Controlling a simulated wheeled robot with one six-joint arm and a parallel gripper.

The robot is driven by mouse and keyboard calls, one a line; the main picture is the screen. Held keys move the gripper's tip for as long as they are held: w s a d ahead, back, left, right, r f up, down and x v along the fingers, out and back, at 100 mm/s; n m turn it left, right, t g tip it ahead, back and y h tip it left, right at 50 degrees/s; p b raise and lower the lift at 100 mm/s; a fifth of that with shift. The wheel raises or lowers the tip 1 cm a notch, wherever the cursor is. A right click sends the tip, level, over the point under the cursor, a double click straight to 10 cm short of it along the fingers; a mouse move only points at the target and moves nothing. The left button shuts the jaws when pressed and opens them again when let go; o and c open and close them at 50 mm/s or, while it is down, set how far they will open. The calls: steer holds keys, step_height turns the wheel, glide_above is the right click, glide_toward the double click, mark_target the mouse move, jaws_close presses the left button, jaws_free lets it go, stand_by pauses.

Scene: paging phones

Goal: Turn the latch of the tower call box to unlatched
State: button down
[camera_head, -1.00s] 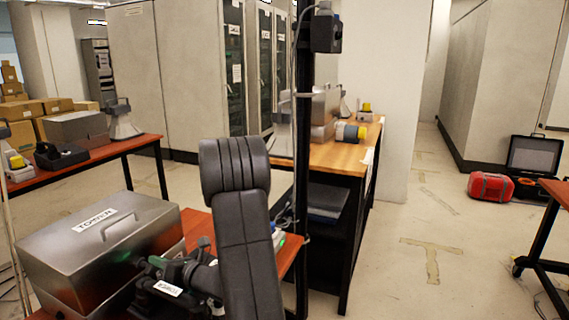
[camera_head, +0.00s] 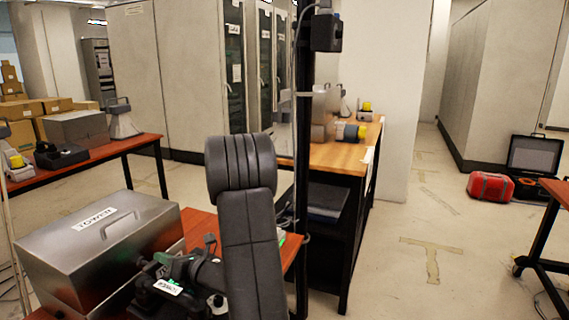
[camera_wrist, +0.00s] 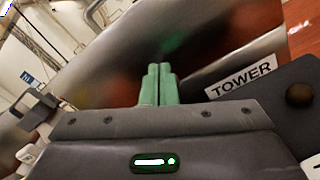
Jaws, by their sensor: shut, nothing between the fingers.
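The tower call box (camera_head: 75,262) is a silver metal case with a handle and a TOWER label on its lid, on the red-topped table at lower left in the head view. Its lid looks down. My gripper (camera_head: 148,264) is just right of the case. In the wrist view its green fingers (camera_wrist: 157,84) are together and empty, in front of a blurred shiny metal surface (camera_wrist: 195,50). A dark part with a second TOWER label (camera_wrist: 241,78) and a round brown knob (camera_wrist: 299,94) is right of the fingers. I cannot make out the latch or its position.
A wooden-topped bench (camera_head: 340,153) with devices stands behind my arm. A dark post (camera_head: 303,180) rises close right of the arm. Another red table (camera_head: 100,155) is at the left. The floor (camera_head: 430,220) at the right is mostly clear.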

steer(key=shift+v, duration=2.4)
steer(key=shift+r, duration=0.1)
